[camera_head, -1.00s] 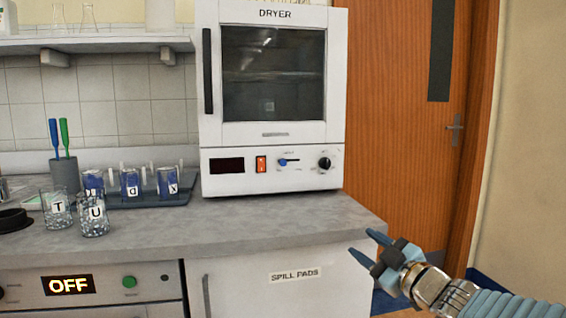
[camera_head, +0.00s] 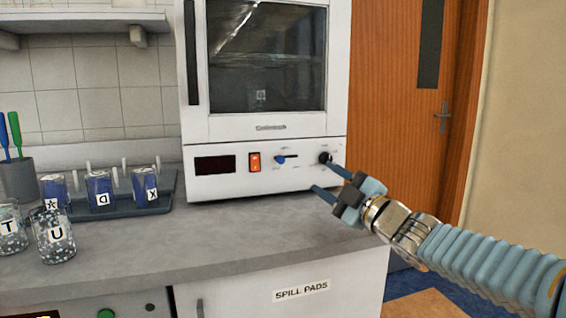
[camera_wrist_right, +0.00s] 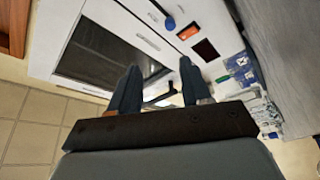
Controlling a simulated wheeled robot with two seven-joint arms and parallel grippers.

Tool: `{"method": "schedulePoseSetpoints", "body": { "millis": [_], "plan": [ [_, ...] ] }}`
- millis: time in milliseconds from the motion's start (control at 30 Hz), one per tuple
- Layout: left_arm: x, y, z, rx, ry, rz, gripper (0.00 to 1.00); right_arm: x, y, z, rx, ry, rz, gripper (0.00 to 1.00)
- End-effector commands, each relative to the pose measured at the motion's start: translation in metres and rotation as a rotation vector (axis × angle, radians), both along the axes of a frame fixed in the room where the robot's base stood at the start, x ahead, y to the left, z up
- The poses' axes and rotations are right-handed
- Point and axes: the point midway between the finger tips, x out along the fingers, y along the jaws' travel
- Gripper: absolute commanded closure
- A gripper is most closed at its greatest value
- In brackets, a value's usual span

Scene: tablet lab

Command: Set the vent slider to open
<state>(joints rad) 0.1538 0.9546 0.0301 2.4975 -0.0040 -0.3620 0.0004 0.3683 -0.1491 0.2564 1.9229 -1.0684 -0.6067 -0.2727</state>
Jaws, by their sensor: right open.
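The vent slider (camera_head: 280,159) is a small blue knob on a short horizontal slot in the dryer's white front panel. It sits at the left end of the slot; its tiny labels are too small to read. A blue knob (camera_wrist_right: 169,22) also shows near the top of the right wrist view. My right gripper (camera_head: 326,180) is open, with nothing seen between its fingers. It is in front of the panel's lower right corner, right of and below the slider. Its two blue fingers (camera_wrist_right: 158,72) point up in the right wrist view. My left gripper is not in view.
The dryer (camera_head: 225,126) stands on the grey counter (camera_head: 250,229). A black dial (camera_head: 325,158) is right of the slider, close to my upper finger; an orange switch (camera_head: 255,162) and dark display (camera_head: 215,165) are left. Labelled beakers (camera_head: 100,190) stand farther left.

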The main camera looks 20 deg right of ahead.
Motion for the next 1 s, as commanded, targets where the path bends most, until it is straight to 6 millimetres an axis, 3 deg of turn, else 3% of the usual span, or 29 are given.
{"method": "schedulePoseSetpoints", "body": {
  "millis": [300,533,733,1000],
  "plan": [
    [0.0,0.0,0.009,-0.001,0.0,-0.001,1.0,0.077,0.03,0.0,0.006,0.003,0.004,0.53],
    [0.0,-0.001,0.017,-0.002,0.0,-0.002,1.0,0.123,0.048,0.001,0.003,0.002,0.002,0.53],
    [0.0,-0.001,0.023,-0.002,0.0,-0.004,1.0,0.143,0.055,0.007,0.002,0.0,0.001,0.53],
    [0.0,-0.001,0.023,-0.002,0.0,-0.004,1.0,0.148,0.057,0.006,0.001,0.0,0.0,0.53]
  ]
}}
